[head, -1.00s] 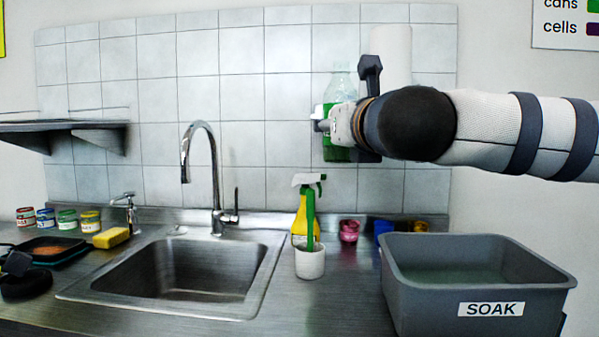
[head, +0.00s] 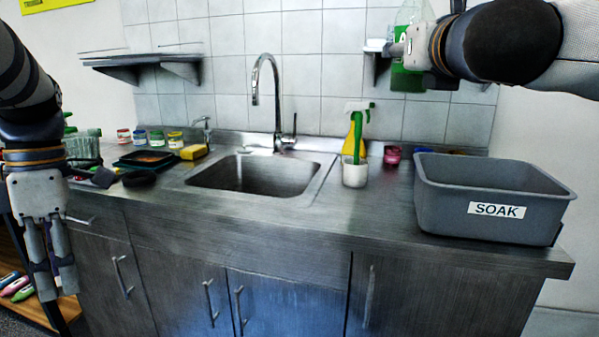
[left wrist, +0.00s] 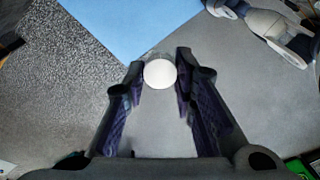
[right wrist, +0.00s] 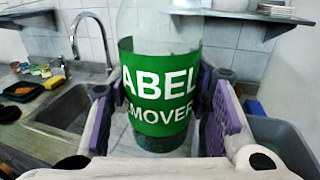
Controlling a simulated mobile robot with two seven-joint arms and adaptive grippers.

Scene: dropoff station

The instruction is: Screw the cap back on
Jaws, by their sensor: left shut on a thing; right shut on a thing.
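A clear bottle (head: 408,78) with a green label is at the upper right of the head view. My right gripper (head: 392,50) is shut on it and holds it upright, raised above the counter. In the right wrist view the bottle (right wrist: 160,85) stands between the fingers, its label reading "ABEL EMOVER"; its top is cut off. My left gripper (head: 55,292) hangs pointing down at the left, in front of the counter and far from the bottle. In the left wrist view it is shut on a round white cap (left wrist: 160,73) at its fingertips. The cap is not discernible in the head view.
The counter holds a sink (head: 255,178), a grey SOAK tub (head: 490,211), a white cup (head: 355,173) and a yellow spray bottle (head: 350,146). A yellow sponge (head: 194,152), small jars and a dark tray (head: 146,158) are at the left.

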